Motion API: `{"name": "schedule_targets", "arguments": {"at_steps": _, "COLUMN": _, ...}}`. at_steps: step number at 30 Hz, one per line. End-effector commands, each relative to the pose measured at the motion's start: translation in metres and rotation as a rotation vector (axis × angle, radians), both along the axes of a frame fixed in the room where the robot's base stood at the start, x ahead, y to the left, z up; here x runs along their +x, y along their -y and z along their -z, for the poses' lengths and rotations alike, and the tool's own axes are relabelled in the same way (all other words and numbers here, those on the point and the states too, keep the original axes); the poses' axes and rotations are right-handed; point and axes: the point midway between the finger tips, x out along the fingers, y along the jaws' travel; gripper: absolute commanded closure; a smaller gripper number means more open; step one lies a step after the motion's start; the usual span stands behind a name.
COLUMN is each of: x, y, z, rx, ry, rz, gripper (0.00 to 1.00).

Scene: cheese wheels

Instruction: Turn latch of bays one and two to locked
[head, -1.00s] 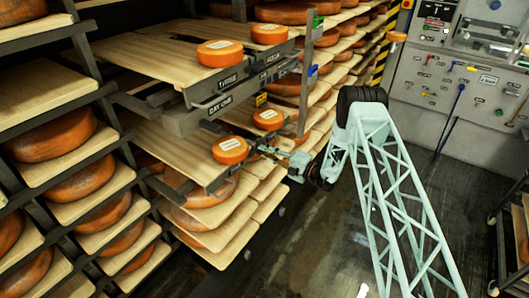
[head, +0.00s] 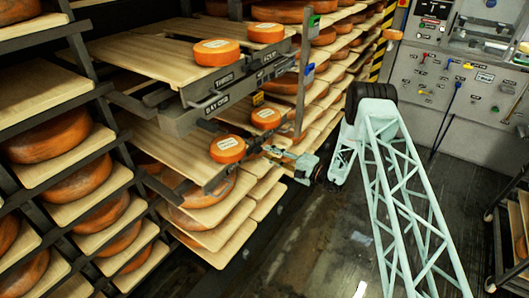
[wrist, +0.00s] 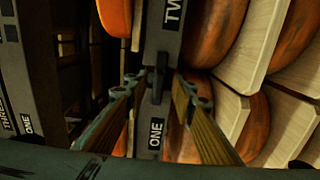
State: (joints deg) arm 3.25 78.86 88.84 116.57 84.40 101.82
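In the wrist view a grey plate carries the word TWO (wrist: 172,14) at the top and ONE (wrist: 156,136) lower down. A dark upright latch handle (wrist: 158,84) sits on the plate between these words. My gripper (wrist: 162,86) is open, with one finger on each side of the handle and a gap visible on both sides. I cannot tell how deep the fingertips reach. In the head view my gripper (head: 274,154) is beside the lower shelf's front end, right of the orange cheese wheels (head: 228,149). The latch itself is too small to make out there.
Upper boards bear more orange wheels (head: 216,52) above grey labelled rails (head: 218,104). A thin upright post (head: 303,75) with green and blue tags stands close behind my gripper. Racks with large wheels fill the left. The floor (head: 300,240) below is clear.

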Motion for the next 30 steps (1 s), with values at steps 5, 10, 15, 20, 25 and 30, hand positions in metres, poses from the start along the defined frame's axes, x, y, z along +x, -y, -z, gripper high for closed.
{"name": "schedule_targets", "arguments": {"at_steps": 5, "x": -0.013, "y": 0.024, "z": -0.001, "rx": 0.002, "ry": -0.001, "rz": 0.002, "gripper": 0.76}}
{"name": "schedule_targets", "arguments": {"at_steps": 10, "x": -0.025, "y": 0.044, "z": 0.0, "rx": 0.0, "ry": -0.001, "rz": 0.001, "gripper": 0.76}}
{"name": "schedule_targets", "arguments": {"at_steps": 15, "x": -0.033, "y": 0.058, "z": 0.0, "rx": 0.001, "ry": -0.002, "rz": 0.002, "gripper": 0.76}}
{"name": "schedule_targets", "arguments": {"at_steps": 20, "x": -0.037, "y": 0.063, "z": 0.0, "rx": 0.001, "ry": -0.001, "rz": 0.0, "gripper": 0.76}}
{"name": "schedule_targets", "arguments": {"at_steps": 25, "x": -0.038, "y": 0.064, "z": 0.0, "rx": 0.001, "ry": -0.001, "rz": 0.0, "gripper": 0.76}}
{"name": "schedule_targets", "arguments": {"at_steps": 30, "x": -0.038, "y": 0.064, "z": 0.0, "rx": 0.001, "ry": -0.001, "rz": 0.0, "gripper": 0.76}}
